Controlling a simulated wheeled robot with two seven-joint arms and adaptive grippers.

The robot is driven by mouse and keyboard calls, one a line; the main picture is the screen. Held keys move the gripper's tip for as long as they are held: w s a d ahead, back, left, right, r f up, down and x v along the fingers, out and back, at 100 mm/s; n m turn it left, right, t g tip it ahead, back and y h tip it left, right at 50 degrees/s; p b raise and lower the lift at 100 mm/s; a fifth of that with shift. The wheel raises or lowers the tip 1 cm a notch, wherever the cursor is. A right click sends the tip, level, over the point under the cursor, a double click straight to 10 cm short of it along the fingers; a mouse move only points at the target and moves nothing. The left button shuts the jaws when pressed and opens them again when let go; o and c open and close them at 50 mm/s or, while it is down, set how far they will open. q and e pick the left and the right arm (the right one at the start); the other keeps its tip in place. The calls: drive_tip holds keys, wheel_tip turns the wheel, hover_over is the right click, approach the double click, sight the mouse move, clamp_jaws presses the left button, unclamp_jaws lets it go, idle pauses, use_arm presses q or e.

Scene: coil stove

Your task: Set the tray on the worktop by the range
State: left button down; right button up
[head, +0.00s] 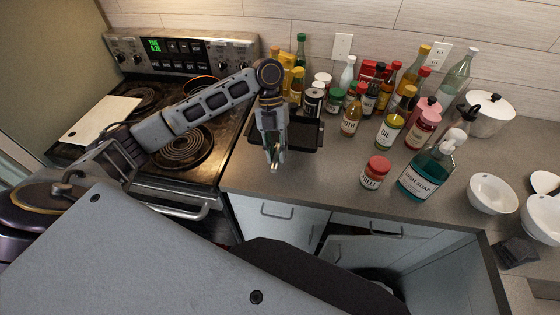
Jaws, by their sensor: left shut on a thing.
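The dark tray (305,138) is at the left end of the grey worktop (320,190), just right of the range (190,130). My left gripper (273,165) points down at the tray's left front side and is shut on it. The gripper and forearm hide part of the tray's left side. I cannot tell whether the tray rests on the worktop or hangs slightly above it. My right gripper is not in view.
Several bottles and jars crowd behind and right of the tray, including an oil bottle (390,130). A red-lidded jar (375,172) and soap bottle (428,172) stand nearer. A pale board (100,120) lies on the range. Worktop front-left is clear.

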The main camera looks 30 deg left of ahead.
use_arm(q)
drive_tip(key=shift+f, duration=1.95)
drive_tip(key=shift+f+p, duration=0.6)
drive_tip(key=shift+f, duration=1.9)
drive_tip(key=c, duration=1.3)
unclamp_jaws()
drive_tip(key=b+v, duration=0.2)
drive_tip(key=v, duration=1)
